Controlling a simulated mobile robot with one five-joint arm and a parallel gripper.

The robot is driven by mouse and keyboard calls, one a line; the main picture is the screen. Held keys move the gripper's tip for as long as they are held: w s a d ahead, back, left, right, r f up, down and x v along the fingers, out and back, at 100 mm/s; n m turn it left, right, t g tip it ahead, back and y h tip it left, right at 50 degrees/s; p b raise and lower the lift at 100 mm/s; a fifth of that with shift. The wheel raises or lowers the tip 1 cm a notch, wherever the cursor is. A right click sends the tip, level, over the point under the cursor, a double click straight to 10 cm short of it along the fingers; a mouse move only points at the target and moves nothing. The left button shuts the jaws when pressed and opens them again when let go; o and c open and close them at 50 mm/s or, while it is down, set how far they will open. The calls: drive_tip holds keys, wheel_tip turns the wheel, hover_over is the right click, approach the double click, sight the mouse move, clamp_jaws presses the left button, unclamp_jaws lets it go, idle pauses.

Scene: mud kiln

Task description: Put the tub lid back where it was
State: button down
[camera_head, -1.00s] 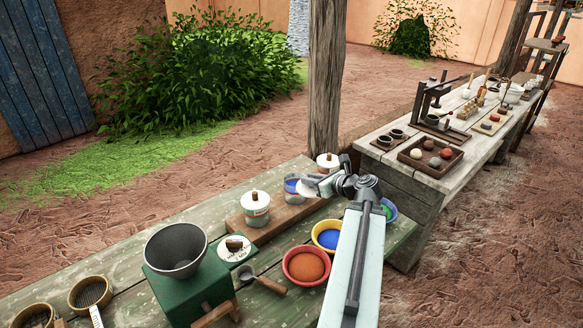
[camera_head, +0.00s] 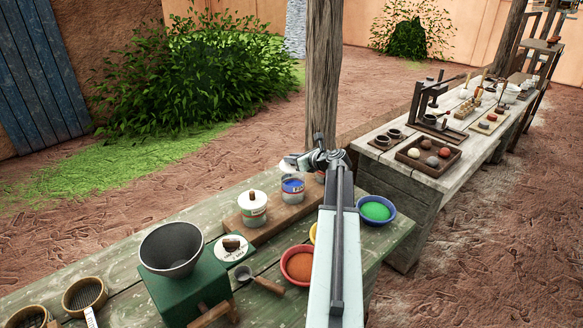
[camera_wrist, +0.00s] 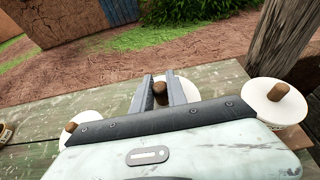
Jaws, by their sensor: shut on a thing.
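My gripper (camera_head: 302,161) is shut on the brown knob of the white tub lid (camera_wrist: 183,88), which shows between and around the fingers (camera_wrist: 161,92) in the wrist view. It holds the lid up, apart from and just above the open middle tub (camera_head: 293,189), whose inside looks blue. The left tub (camera_head: 253,210) has its white lid on, and that lid also shows in the wrist view (camera_wrist: 88,124). The right tub is mostly behind my arm in the head view; its lidded top shows in the wrist view (camera_wrist: 278,103).
The tubs stand on a brown board (camera_head: 285,217) on the green bench. A wooden post (camera_head: 323,70) stands behind.

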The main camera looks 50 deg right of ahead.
sight(292, 166)
drive_tip(key=shift+w+d+f+b, duration=0.1)
drive_tip(key=shift+f+b, duration=2.25)
drive_tip(key=shift+f, duration=0.1)
drive_tip(key=c, duration=1.3)
unclamp_jaws()
drive_tip(key=shift+r, duration=0.15)
drive_tip(key=shift+r+p, duration=0.35)
drive_tip(key=shift+p, duration=0.15)
drive_tip(key=p+v, duration=0.5)
drive_tip(key=v, duration=0.7)
drive_tip(key=shift+r, duration=0.15)
